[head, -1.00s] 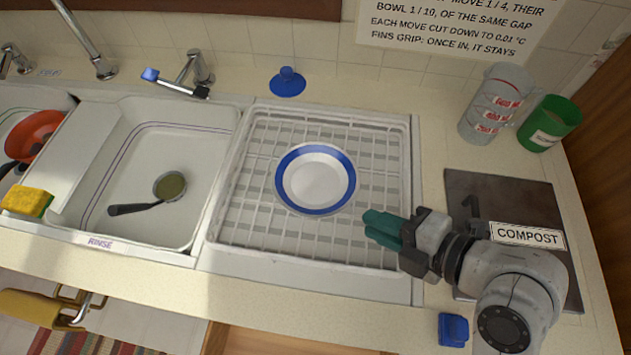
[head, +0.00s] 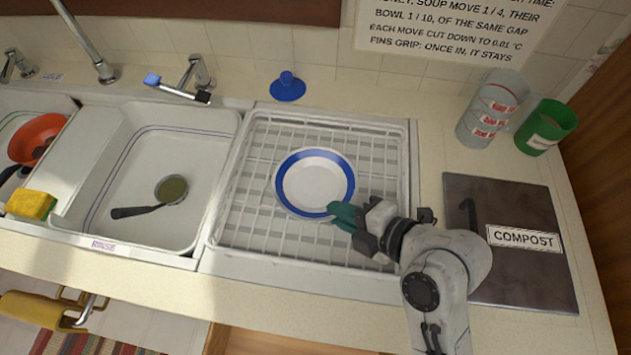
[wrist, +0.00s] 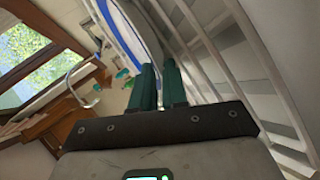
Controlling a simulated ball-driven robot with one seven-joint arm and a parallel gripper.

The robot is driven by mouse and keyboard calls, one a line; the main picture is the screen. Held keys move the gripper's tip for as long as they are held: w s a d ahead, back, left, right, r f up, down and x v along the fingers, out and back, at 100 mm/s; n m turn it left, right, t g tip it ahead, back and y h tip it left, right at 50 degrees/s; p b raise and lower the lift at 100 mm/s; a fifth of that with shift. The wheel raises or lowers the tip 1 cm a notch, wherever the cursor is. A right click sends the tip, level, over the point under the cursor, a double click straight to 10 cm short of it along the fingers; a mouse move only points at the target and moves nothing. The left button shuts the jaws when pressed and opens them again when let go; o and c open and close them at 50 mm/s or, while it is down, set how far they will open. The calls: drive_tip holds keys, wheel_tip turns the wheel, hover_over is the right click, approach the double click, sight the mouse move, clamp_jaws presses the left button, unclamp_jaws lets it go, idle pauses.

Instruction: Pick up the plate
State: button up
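The plate (head: 316,182) is white with a blue rim band and lies in the white dish rack. My gripper (head: 340,214) has teal fingers and is at the plate's lower right rim in the head view. In the wrist view, the two fingers (wrist: 159,72) stand close together with a narrow gap, and the plate's edge (wrist: 128,28) runs down to their tips. The fingers hide a small part of the rim.
The dish rack (head: 262,235) has a raised border around the plate. The sink (head: 135,215) with a ladle is to the left. A compost lid (head: 515,275), clear stacked cups (head: 490,112) and a green cup (head: 546,127) are to the right. A blue stopper (head: 287,90) stands behind the rack.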

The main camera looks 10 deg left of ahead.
drive_tip(key=shift+a+f, duration=0.1)
clamp_jaws()
drive_tip(key=shift+r, duration=0.2)
